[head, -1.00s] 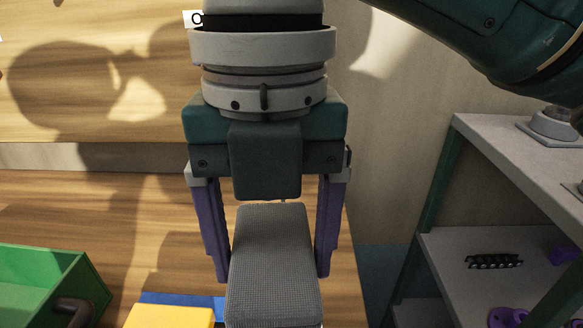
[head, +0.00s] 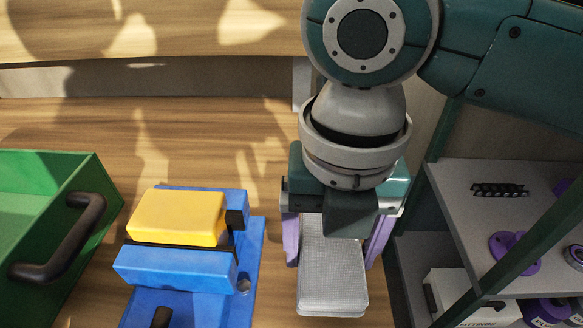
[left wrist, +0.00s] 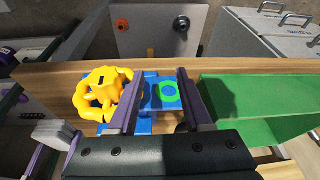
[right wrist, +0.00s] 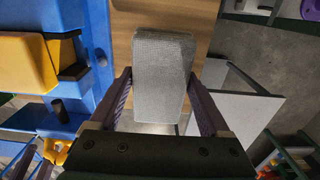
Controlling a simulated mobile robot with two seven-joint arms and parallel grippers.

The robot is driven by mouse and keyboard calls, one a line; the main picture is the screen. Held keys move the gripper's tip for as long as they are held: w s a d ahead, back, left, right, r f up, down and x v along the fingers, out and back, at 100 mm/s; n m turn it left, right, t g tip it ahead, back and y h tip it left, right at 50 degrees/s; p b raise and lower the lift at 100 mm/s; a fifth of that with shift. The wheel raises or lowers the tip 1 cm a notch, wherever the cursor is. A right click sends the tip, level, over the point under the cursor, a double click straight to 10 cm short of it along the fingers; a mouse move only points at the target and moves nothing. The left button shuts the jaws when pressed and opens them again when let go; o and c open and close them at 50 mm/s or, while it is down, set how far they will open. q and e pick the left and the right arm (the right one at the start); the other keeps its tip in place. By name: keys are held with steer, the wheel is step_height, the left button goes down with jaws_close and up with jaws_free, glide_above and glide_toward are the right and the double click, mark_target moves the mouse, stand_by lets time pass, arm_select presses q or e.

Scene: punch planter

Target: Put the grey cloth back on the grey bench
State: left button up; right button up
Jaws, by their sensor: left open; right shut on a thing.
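The grey cloth (head: 332,275) is a folded, pad-like block with a fine weave. My right gripper (head: 334,258) is shut on it, with a purple finger on either side. The cloth hangs near the right end of the wooden table; I cannot tell its height above the wood. It also shows in the right wrist view (right wrist: 160,75), between the fingers of the right gripper (right wrist: 161,80). My left gripper (left wrist: 157,73) is open and empty in the left wrist view. No surface is clearly the grey bench; a grey-topped shelf unit (head: 462,180) stands at the right.
A blue fixture (head: 180,270) with a yellow block (head: 178,217) stands left of the cloth. A green drawer (head: 45,175) with a dark handle is at far left. The shelf holds a dark spiral part (head: 499,189) and purple parts (head: 512,247). Bare wood (head: 190,130) lies behind the fixture.

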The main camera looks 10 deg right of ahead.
mark_target(325, 277)
steer(key=shift+f+b, duration=0.55)
steer(key=shift+f, duration=2.5)
steer(key=shift+f, duration=0.15)
steer(key=o, duration=1.1)
steer(key=shift+o, duration=0.2)
